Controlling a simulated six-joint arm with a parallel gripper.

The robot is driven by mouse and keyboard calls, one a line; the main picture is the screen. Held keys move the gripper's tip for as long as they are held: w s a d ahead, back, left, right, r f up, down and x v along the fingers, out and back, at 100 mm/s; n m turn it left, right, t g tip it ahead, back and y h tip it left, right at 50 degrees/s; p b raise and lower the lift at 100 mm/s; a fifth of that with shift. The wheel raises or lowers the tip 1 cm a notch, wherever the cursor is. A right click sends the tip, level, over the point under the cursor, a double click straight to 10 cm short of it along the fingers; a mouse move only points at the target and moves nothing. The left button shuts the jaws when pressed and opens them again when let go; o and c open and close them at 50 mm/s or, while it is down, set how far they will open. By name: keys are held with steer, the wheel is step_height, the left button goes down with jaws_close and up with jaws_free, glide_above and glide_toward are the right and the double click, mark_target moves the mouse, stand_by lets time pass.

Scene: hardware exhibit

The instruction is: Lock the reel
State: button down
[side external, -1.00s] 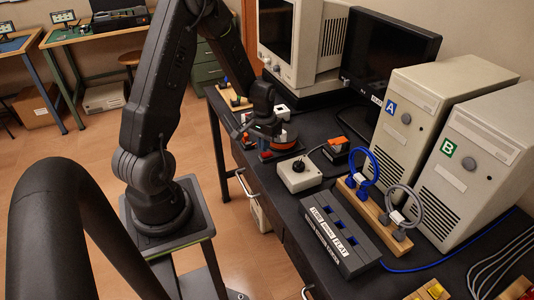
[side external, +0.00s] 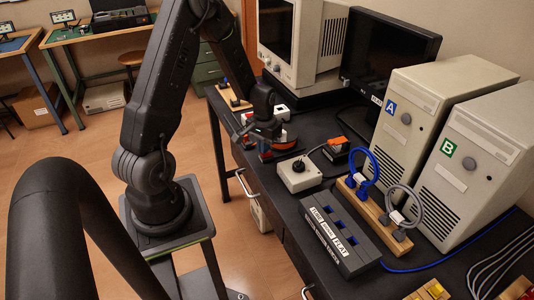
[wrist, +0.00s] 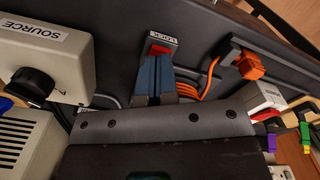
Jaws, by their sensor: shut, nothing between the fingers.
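A small block with a label reading LOCK (wrist: 163,37) and a red part (wrist: 158,49) shows at the top middle of the wrist view. My gripper (wrist: 156,62) is shut and empty, with its blue-grey fingertips right at the red part. I cannot tell whether they touch it. An orange cable (wrist: 211,78) runs to the right of the fingers in the wrist view.
A beige box labelled SOURCE (wrist: 62,45) with a black knob (wrist: 32,86) stands left of my fingers. An orange connector (wrist: 248,65) is at the right. In the side view, a monitor (side external: 388,68) and two computer towers (side external: 432,100) line the back of the bench.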

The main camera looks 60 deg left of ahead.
steer(key=shift+f, duration=0.7)
stand_by(0.3)
steer(key=shift+r, duration=3.5)
